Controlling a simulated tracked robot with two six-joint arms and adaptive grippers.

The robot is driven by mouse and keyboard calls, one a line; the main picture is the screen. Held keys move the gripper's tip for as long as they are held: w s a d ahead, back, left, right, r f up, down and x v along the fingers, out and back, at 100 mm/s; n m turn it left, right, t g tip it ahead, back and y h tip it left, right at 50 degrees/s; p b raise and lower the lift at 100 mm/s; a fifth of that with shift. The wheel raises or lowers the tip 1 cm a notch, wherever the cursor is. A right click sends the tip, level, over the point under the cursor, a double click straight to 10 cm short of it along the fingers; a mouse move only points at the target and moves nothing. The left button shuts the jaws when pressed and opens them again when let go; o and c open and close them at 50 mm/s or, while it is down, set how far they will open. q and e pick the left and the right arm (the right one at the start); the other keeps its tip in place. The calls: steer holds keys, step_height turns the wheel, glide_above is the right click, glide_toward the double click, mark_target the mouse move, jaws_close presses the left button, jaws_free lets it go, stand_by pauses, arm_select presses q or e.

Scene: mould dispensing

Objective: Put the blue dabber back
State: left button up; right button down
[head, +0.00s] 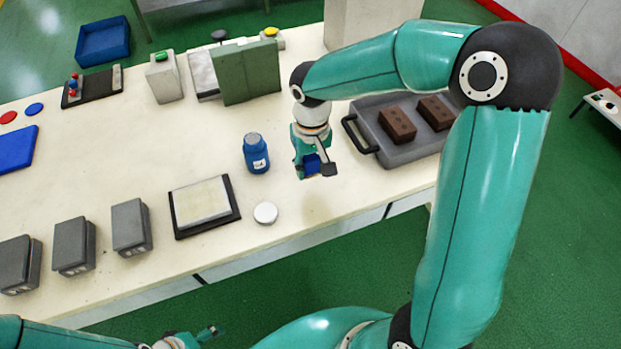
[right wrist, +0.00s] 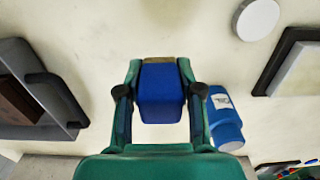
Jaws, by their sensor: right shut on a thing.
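My right gripper (head: 316,172) is shut on the blue dabber (head: 311,164), above the table between the blue bottle and the grey tray. In the right wrist view the blue dabber (right wrist: 160,97) sits between both fingers of the right gripper (right wrist: 160,92), its tan end pointing away from the palm. In the head view the dabber is partly hidden by the gripper. A dark holder (head: 100,86) with a small red and blue piece (head: 74,86) stands at the far left. My left gripper (head: 207,333) is at the bottom edge, small and partly cut off.
A blue bottle (head: 256,154) and white lid (head: 265,213) are close left of the right gripper. A grey tray (head: 408,150) with brown blocks is to its right. A green panel (head: 246,73) stands behind. Grey moulds (head: 131,227) and a framed plate (head: 232,213) occupy the left front.

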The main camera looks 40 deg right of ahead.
mark_target(310, 187)
steer(key=shift+f, duration=2.8)
steer(key=c, duration=0.7)
jaws_free()
steer(key=shift+c, duration=0.2)
step_height(310, 187, up, 12)
steer(key=shift+s+r, duration=0.1)
